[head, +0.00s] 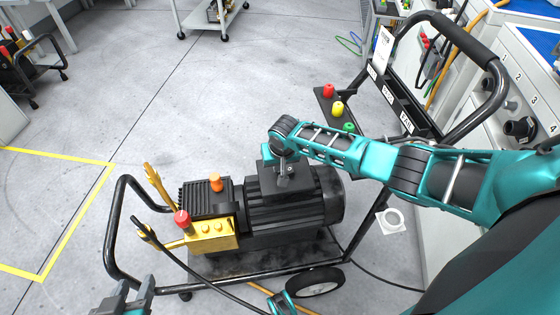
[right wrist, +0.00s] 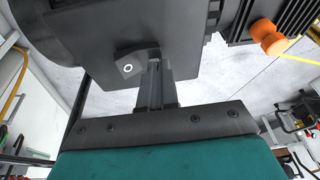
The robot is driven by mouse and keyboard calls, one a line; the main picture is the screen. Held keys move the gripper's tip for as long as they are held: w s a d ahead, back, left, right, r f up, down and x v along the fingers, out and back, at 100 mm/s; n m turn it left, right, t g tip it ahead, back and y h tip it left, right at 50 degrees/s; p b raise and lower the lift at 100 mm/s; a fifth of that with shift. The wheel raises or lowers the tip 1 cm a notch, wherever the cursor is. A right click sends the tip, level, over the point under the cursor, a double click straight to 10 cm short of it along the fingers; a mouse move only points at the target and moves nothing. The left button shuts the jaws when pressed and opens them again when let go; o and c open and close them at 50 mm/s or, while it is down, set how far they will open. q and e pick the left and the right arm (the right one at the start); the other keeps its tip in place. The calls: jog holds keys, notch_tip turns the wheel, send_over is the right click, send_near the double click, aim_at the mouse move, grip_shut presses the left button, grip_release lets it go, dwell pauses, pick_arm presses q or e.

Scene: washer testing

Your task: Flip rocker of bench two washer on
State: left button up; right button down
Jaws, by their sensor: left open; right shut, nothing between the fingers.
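The washer stands on a black wheeled cart, with a black finned motor (head: 290,212) and a yellow pump block (head: 212,236). A dark switch box (head: 297,183) sits on top of the motor; it fills the upper left of the right wrist view (right wrist: 95,35). A small block with a white ring (right wrist: 128,68) is on the box. My right gripper (head: 283,160) is shut and empty, its fingertips (right wrist: 154,62) at the box beside this block. Contact is unclear. The rocker cannot be made out. My left gripper (head: 130,295) is open and empty at the bottom left.
An orange knob (head: 215,182) and a red knob (head: 182,218) stand up from the pump. Red, yellow and green nozzles (head: 338,109) sit on the cart's holder below its handle. A numbered bench panel (head: 528,95) is at right.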

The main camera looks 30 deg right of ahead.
pick_arm(q)
jog(key=shift+s+r+p, duration=0.1)
jog(key=shift+r+p, duration=0.35)
pick_arm(e)
jog(key=shift+s+d+r, duration=0.2)
jog(key=shift+s+d, duration=0.05)
jog(key=shift+d, duration=0.45)
jog(key=shift+r+p, duration=0.5)
jog(key=shift+p, duration=0.05)
notch_tip(320, 180, up, 4)
jog(key=p, duration=0.4)
jog(key=shift+d+p, duration=0.1)
jog(key=shift+p, duration=0.25)
pick_arm(q)
notch_tip(320, 180, up, 6)
jog(key=a+p, duration=0.2)
jog(key=p, duration=0.1)
jog(key=shift+s+a+r+y, duration=0.2)
jog(key=shift+s+a+y, duration=0.1)
jog(key=shift+s+y, duration=0.1)
pick_arm(e)
jog(key=s+a+r, duration=0.2)
jog(key=a+r, duration=0.1)
jog(key=r, duration=0.5)
jog(key=shift+r, duration=0.15)
jog(key=shift+s, duration=0.1)
